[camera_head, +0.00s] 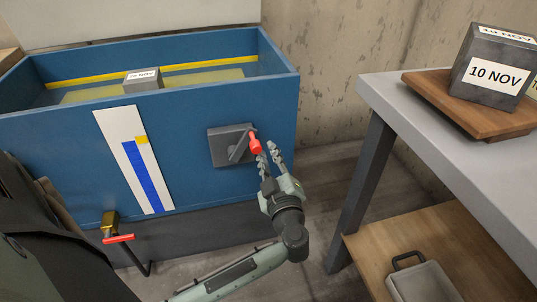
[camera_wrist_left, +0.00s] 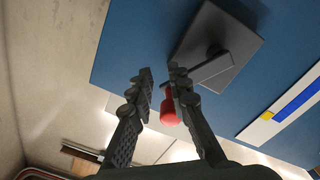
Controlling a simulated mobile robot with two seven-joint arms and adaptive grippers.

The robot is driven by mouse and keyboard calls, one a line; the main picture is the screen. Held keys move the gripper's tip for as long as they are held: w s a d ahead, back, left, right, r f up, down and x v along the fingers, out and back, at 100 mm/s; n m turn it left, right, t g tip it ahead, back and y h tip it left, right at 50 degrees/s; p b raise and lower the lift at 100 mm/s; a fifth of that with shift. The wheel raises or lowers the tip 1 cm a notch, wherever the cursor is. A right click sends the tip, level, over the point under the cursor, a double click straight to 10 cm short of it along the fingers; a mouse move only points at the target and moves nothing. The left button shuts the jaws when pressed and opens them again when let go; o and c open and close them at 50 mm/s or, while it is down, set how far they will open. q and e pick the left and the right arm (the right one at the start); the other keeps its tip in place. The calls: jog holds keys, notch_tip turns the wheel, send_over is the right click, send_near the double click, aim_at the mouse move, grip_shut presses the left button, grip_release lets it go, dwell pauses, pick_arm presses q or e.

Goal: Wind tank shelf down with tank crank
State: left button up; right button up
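The blue tank (camera_head: 200,135) stands at the left in the head view. Its shelf (camera_head: 90,94) shows as a yellowish surface inside, with a labelled grey block (camera_head: 143,80) over it. The tank crank is a grey arm (camera_head: 239,148) on a grey plate (camera_head: 217,149), with a red handle (camera_head: 255,144) at its upper right. My left gripper (camera_head: 266,152) is at the handle, fingers apart. In the left wrist view the red handle (camera_wrist_left: 168,108) appears beside the right finger, within the gap of the open gripper (camera_wrist_left: 160,72); contact is unclear. My right gripper is out of view.
A white gauge strip (camera_head: 112,128) with a blue bar and yellow marker is on the tank front. A red-handled brass tap (camera_head: 118,239) sits low left. A grey table (camera_head: 440,125) at right bears a "10 NOV" block (camera_head: 492,70) on a wooden board (camera_head: 455,103).

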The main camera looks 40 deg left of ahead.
pick_arm(q)
grip_shut()
jog(key=shift+c, duration=0.7)
grip_release()
jog(key=o, duration=0.9)
jog(key=v, duration=0.7)
jog(key=shift+s+d, duration=0.2)
